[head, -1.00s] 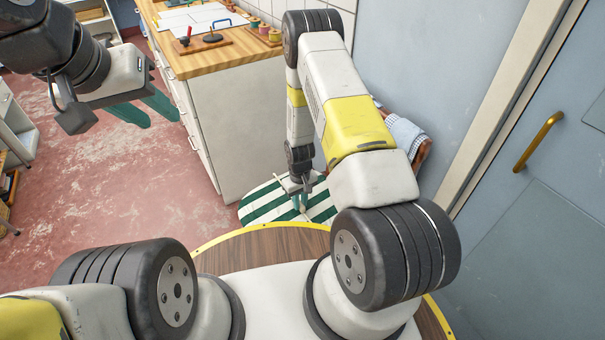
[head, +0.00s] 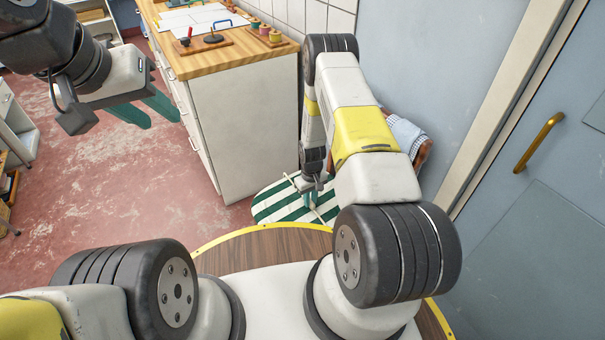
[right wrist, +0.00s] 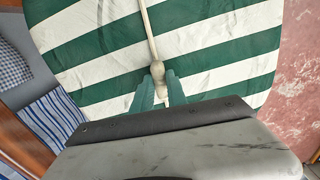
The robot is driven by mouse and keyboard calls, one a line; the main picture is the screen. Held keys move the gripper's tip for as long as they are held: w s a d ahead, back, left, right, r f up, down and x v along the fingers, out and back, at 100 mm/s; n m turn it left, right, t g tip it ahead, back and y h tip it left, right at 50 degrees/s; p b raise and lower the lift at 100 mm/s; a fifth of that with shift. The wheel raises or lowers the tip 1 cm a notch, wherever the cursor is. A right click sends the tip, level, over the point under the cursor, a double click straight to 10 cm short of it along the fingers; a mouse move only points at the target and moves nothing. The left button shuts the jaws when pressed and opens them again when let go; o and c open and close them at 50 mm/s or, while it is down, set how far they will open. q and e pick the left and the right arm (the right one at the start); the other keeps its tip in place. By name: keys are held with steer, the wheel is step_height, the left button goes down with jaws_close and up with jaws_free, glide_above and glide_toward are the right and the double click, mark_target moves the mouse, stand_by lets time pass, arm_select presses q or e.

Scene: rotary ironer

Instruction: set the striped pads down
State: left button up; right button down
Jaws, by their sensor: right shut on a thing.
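The striped pads (head: 268,205) show as one broad green-and-white striped, rounded shape beyond my base; I cannot tell how many lie together. In the right wrist view the striped pads (right wrist: 225,50) fill most of the picture. A cream cord or strap (right wrist: 150,30) crosses their face and ends in a knob between my right fingertips. My right gripper (head: 312,198) is shut on this cream piece, in front of the stripes; the fingers also show in the right wrist view (right wrist: 159,75). My left gripper (head: 145,110) is open and empty over the floor at left.
A white cabinet with a wooden top (head: 225,60) stands close beyond the pads. A wooden-rimmed holder with blue checked cloth (head: 408,135) is by the wall; blue-striped cloth (right wrist: 52,115) lies there too. A grey door (head: 540,200) is at right. Red floor (head: 130,190) at left is open.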

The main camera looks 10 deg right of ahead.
steer(key=c, duration=1.3)
jaws_free()
steer(key=s+a+r+m+t+y, duration=0.1)
steer(key=s+r, duration=0.1)
steer(key=r, duration=1.9)
steer(key=s+r+m+t, duration=0.1)
steer(key=s+r+t, duration=0.1)
steer(key=r, duration=1.9)
steer(key=s+r+t, duration=0.1)
steer(key=s+r, duration=0.4)
steer(key=s, duration=0.1)
steer(key=s+a+r+m+t, duration=0.1)
steer(key=s+r, duration=0.4)
steer(key=s, duration=0.2)
steer(key=s+a+r+t+y, duration=0.1)
steer(key=s+r, duration=0.5)
steer(key=s, duration=0.1)
steer(key=shift+s+r, duration=0.1)
steer(key=shift+s, duration=0.15)
